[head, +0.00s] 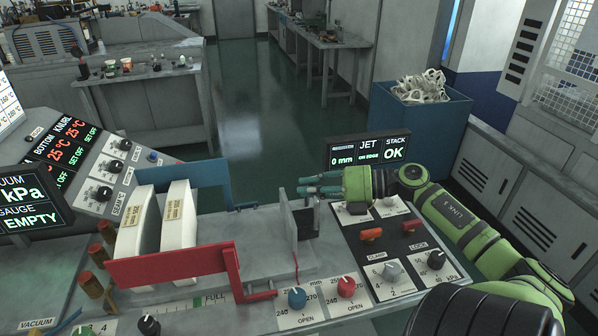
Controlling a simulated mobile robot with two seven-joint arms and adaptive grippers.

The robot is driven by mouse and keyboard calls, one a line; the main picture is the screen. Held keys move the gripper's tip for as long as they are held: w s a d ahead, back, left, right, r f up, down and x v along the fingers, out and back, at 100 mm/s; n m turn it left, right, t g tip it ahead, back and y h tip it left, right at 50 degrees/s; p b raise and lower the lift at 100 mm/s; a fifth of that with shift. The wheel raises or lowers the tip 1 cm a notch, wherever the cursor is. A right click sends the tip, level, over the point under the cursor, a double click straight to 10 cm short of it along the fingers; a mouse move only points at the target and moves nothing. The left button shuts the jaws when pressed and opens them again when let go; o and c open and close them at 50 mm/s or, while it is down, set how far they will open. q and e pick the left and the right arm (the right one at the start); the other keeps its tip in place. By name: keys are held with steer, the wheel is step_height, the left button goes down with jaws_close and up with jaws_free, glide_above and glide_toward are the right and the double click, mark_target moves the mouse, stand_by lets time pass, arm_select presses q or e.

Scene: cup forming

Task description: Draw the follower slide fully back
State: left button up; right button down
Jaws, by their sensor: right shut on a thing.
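My right gripper (318,187) reaches in from the right at the top of the plate. Its fingers are shut on the slide's upper part; the exact grip point is small and partly hidden by the fingers. My left gripper is not in view.
A red guard (170,266) and a blue guard (182,174) flank the white pieces. A panel with knobs (388,240) lies right of the slide, below a display (368,149) reading "0 mm" and "STACK OK". A blue bin (420,115) stands behind.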

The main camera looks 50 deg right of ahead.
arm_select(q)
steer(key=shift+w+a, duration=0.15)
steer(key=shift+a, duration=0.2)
arm_select(e)
steer(key=shift+d, duration=0.1)
steer(key=c, duration=1.1)
jaws_free()
steer(key=shift+s+d, duration=0.1)
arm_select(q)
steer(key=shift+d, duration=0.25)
arm_select(e)
steer(key=shift+s+d, duration=0.15)
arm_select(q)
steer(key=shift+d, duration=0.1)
arm_select(e)
steer(key=v, duration=1.2)
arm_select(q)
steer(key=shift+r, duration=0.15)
